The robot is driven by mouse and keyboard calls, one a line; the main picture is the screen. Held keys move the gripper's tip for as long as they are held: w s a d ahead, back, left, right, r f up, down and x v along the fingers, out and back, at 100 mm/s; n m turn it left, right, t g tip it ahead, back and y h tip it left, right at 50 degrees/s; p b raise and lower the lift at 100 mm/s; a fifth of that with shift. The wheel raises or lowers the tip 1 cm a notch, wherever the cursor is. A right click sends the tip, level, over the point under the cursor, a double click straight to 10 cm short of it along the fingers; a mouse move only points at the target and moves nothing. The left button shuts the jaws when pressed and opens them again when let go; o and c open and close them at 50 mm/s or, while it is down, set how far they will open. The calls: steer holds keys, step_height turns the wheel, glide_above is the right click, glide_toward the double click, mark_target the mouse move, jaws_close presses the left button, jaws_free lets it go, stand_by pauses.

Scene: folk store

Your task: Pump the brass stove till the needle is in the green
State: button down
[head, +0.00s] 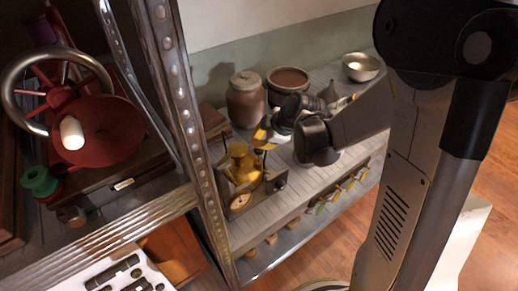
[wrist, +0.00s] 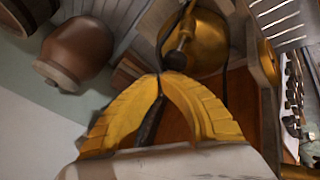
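My gripper (head: 264,133) is just above the stove. In the wrist view its yellow fingers (wrist: 160,77) are drawn together at the tips, with a thin dark rod (wrist: 149,122) between them, seemingly the pump handle. The brass body (wrist: 208,48) and a dark knob (wrist: 176,60) lie just beyond the fingertips. The rod's lower end is partly hidden.
A brown lidded jar (head: 246,102) and a wide brown pot (head: 288,82) stand behind the stove. A metal bowl (head: 361,67) is farther right. A riveted metal post (head: 186,110) rises left of the stove. Several small pegs (head: 342,191) line the shelf front.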

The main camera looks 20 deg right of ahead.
mark_target(258, 149)
steer(key=shift+f, duration=0.1)
steer(key=shift+f+b, duration=0.35)
steer(key=shift+b, duration=0.1)
steer(key=shift+s+f+b, duration=0.15)
steer(key=shift+f+b, duration=1.4)
steer(key=shift+f, duration=0.3)
stand_by(1.3)
steer(key=shift+r, duration=0.15)
steer(key=shift+d+r+p, duration=0.15)
steer(key=shift+r+p, duration=0.75)
steer(key=shift+r, duration=0.15)
steer(key=shift+a+r+p, duration=0.25)
steer(key=shift+r+p, duration=0.35)
steer(key=shift+r, duration=0.45)
steer(key=shift+r, duration=0.1)
